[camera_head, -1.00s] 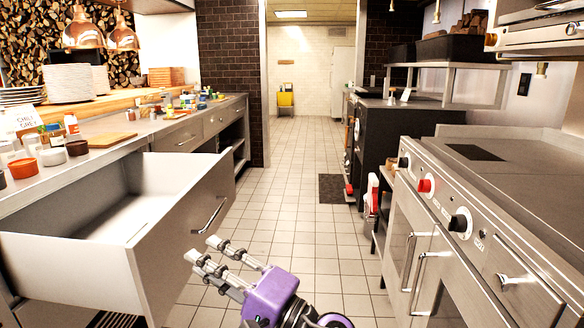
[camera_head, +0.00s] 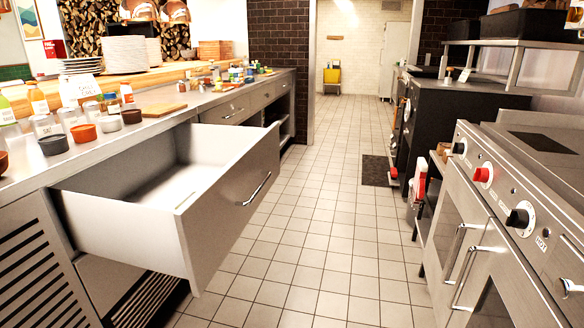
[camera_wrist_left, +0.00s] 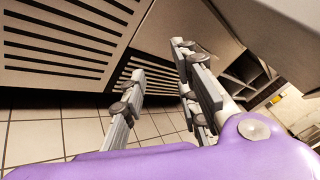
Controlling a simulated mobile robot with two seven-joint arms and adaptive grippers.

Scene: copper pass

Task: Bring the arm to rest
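My left gripper (camera_wrist_left: 160,75) shows in the left wrist view, with a purple body and grey jointed fingers. Its fingers stand apart with nothing between them. It is low, beside the slatted metal front (camera_wrist_left: 65,45) of the counter and over the tiled floor. No gripper or arm shows in the head view now. My right gripper is in neither current view.
A deep steel drawer (camera_head: 235,205) stands pulled out from the left counter into the aisle, empty where I can see inside. Ovens with a red knob (camera_head: 483,174) line the right. The tiled floor (camera_head: 310,220) between is clear. Jars and bowls crowd the left counter.

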